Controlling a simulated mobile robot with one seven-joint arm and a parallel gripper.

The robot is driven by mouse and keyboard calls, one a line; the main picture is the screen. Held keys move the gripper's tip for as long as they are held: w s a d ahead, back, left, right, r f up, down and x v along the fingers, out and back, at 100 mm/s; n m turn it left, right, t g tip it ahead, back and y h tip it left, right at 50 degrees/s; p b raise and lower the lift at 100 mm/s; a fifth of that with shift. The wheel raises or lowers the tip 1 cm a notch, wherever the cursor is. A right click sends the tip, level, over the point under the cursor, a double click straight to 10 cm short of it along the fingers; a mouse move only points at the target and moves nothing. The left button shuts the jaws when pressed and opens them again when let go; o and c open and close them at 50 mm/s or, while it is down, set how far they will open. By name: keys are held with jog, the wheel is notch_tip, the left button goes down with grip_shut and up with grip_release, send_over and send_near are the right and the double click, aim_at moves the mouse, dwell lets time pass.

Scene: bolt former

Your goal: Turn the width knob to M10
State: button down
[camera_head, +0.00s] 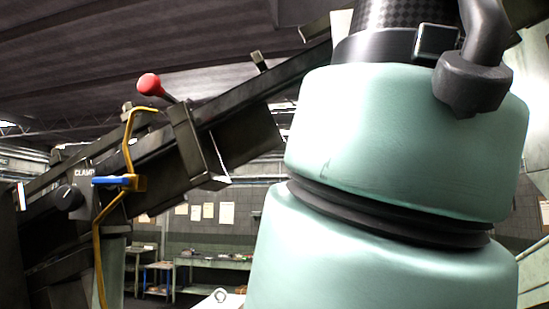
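A dark round knob (68,197) with a light mark on its face sits on the machine at the left of the head view. A small sign (85,172) just above it reads "CLAMP". I cannot make out any width or M10 marking, and I cannot tell whether this is the width knob. My gripper is not in view. The large pale green links of my arm fill the right half and hide what is behind them.
The dark machine frame (150,150) slopes up from lower left to top centre. It carries a red ball-ended lever (149,84), a bent yellow pipe (98,255) and a blue valve handle (112,181). Workbenches (215,262) stand far behind.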

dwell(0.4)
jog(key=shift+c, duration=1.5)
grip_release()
